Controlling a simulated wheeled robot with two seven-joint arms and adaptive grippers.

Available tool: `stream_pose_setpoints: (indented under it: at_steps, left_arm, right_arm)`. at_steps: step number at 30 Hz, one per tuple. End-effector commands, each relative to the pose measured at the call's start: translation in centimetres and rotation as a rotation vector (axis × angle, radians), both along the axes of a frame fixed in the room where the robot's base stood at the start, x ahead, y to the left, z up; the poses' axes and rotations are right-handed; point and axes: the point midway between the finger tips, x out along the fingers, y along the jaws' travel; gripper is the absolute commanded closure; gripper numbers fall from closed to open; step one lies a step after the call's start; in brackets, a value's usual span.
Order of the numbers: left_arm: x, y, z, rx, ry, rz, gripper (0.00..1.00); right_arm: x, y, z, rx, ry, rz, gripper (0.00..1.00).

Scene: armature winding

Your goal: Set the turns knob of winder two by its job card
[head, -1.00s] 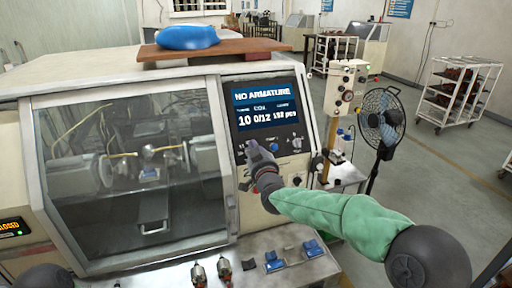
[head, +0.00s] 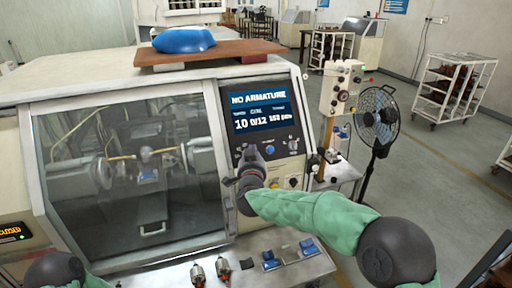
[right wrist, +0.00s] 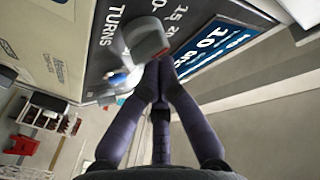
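Winder two's screen (head: 260,109) reads "NO ARMATURE", 10 and 0/12. My right gripper (head: 254,155) is at the control panel just below the screen, covering the panel's left part. In the right wrist view its fingers (right wrist: 158,72) converge and look shut at the tips. The turns knob (right wrist: 138,45), pale and grey, stands beside the fingertips under the printed "TURNS" scale. It is partly blurred, and I cannot tell whether the fingers touch it. My left gripper is out of view; no job card is readable.
Another knob (head: 293,145) and a blue button (head: 270,150) sit on the panel. Small armatures (head: 198,275) and blue parts (head: 270,262) lie on the front ledge. A pedestal control box (head: 341,90) and a fan (head: 378,118) stand to the right.

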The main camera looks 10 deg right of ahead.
Motion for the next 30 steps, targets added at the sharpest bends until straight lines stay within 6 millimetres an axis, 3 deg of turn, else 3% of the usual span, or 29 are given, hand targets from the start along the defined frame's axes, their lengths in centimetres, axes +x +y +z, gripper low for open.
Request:
stream_pose_setpoints:
  at_steps: [30]
  left_arm:
    - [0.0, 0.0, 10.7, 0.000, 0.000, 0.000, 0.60]
  right_arm:
    - [-0.5, 0.0, -0.5, 0.745, 0.086, -0.524, 1.00]
